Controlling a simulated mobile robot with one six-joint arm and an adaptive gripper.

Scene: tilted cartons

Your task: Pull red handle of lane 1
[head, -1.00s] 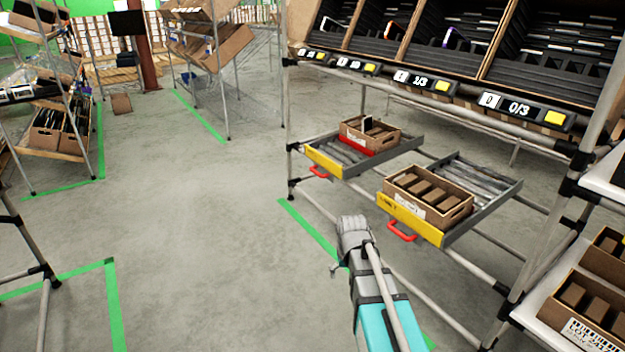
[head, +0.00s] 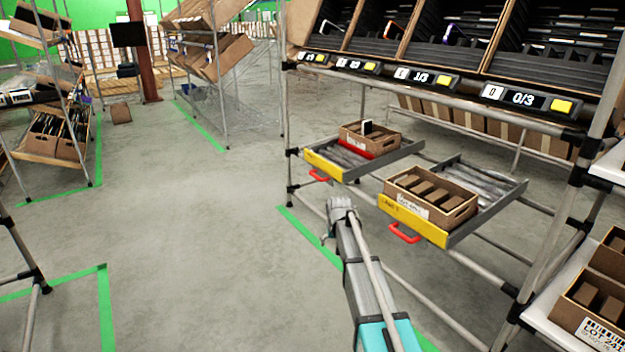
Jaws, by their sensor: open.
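Two roller lanes with yellow front plates stand out from the rack on the right, each with a red handle below its front. The nearer lane (head: 470,232) has a handle (head: 404,233); lettering on its yellow plate (head: 412,220) is too small to read surely. The farther lane (head: 408,153) has a handle (head: 319,176), and its number is not legible. My gripper (head: 332,222) is at the arm's end, left of the nearer handle and below the farther one in the picture. It appears apart from both handles. It is open and holds nothing visible; its fingertips are mostly hidden.
A carton (head: 430,197) of brown boxes sits on the nearer lane, and another carton (head: 370,138) on the farther lane. Rack posts (head: 548,230) and cartons (head: 590,310) stand at right. Open grey floor (head: 190,220) lies to the left.

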